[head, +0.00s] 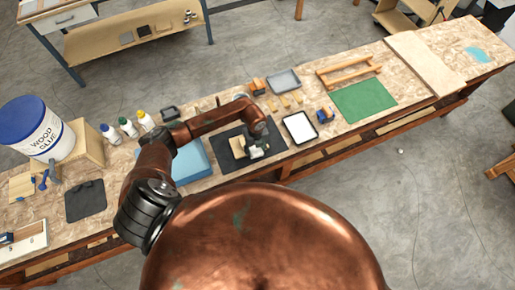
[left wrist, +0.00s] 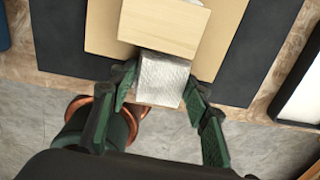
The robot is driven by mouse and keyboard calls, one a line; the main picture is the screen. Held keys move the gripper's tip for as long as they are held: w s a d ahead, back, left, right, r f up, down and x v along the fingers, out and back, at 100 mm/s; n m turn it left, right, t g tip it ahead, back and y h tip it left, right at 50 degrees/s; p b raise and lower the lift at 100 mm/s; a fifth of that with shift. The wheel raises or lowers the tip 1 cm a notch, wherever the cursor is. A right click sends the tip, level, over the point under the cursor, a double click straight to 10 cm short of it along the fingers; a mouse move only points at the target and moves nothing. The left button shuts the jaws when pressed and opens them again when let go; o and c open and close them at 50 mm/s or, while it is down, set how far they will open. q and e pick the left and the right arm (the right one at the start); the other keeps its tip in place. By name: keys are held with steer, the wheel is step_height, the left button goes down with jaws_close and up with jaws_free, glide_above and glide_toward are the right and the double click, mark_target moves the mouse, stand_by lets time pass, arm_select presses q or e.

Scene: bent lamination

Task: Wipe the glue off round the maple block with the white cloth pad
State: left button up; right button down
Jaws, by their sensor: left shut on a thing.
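The maple block (left wrist: 166,22) is pale wood and sits on a tan board (left wrist: 105,30) in the left wrist view. In the head view the block (head: 238,146) is small, on the black mat. My left gripper (left wrist: 160,88) is shut on the white cloth pad (left wrist: 162,80), which lies against the block's near side; I cannot tell whether they touch. In the head view the left gripper (head: 257,148) is over the mat's right part. No glue can be made out round the block. My right gripper is not in view.
The black mat (head: 229,168) lies near the bench's front edge. A blue slab (head: 190,163) is left of it and a white-faced tray (head: 299,127) right of it. Glue bottles (head: 128,128) and a large glue bucket (head: 36,128) stand farther left. A green mat (head: 363,99) lies right.

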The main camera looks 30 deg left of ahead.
arm_select(q)
steer(key=shift+s+a, duration=0.35)
steer(key=shift+a, duration=0.1)
steer(key=shift+s+a+r+p, duration=0.1)
steer(key=shift+s+a+p, duration=0.3)
steer(key=shift+s+p, duration=0.05)
steer(key=shift+s, duration=0.1)
steer(key=shift+a, duration=0.1)
steer(key=shift+s+a, duration=0.45)
steer(key=shift+s, duration=0.05)
steer(key=shift+p, duration=0.3)
